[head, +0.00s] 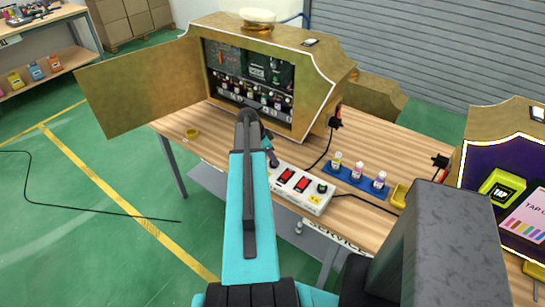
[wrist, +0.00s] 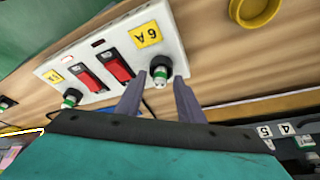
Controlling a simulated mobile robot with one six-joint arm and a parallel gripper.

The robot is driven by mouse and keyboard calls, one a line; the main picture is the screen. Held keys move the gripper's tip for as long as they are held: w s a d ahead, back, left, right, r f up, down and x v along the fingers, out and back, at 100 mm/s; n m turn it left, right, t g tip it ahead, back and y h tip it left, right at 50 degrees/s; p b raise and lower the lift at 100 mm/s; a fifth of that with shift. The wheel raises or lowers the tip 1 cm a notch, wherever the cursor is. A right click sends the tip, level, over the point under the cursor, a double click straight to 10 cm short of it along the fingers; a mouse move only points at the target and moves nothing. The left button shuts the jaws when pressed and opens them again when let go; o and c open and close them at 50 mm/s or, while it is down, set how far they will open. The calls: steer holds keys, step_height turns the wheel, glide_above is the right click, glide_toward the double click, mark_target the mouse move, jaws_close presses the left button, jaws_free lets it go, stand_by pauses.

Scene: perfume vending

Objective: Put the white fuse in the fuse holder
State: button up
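The white power box (head: 312,199) sits on the wooden bench in the head view, with two red switches. In the wrist view the box (wrist: 112,38) has a black fuse holder (wrist: 160,71) with a pale end at its right. A second holder (wrist: 72,97), with a green-and-white end, is at its left. My gripper (wrist: 161,78) is open, its two fingers on either side of the right holder in the picture. Whether they touch it I cannot tell. I cannot pick out a separate white fuse with certainty; the right holder's pale end may be one.
A blue rack (head: 349,182) with several small bottles stands right of the box. A gold vending cabinet (head: 320,112) with its door open stands behind. A yellow ring (wrist: 254,10) lies on the bench. Black cables run across the bench.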

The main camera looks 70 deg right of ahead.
steer(key=b+v, duration=0.4)
steer(key=v, duration=0.8)
steer(key=shift+s, duration=0.1)
stand_by(0.9)
steer(key=w+a+f+n+y, duration=0.1)
steer(key=w+a+f+n, duration=0.6)
steer(key=w+a+f, duration=0.55)
steer(key=w+a+f+n+y, duration=0.15)
steer(key=a+f+n, duration=0.25)
steer(key=a+f, duration=0.5)
steer(key=w+a+f+n, duration=0.25)
steer(key=a+f, duration=0.25)
steer(key=a, duration=0.7)
steer(key=s+a+f+n, duration=0.2)
steer(key=a+f+n, duration=0.15)
steer(key=a, duration=0.45)
steer(key=s+a+f+n, duration=0.2)
steer(key=a+f+n, duration=0.15)
steer(key=a, duration=0.35)
steer(key=s+a+f+n+g, duration=0.1)
steer(key=s+a+f+n, duration=0.2)
steer(key=s+a, duration=0.3)
steer(key=s+a+f+n+g, duration=0.1)
steer(key=s+a+f+n, duration=0.3)
steer(key=s+a, duration=0.2)
steer(key=shift+s+a+f+y, duration=0.15)
steer(key=shift+s+a+y, duration=0.2)
steer(key=shift+a, duration=0.85)
steer(key=shift+w, duration=0.1)
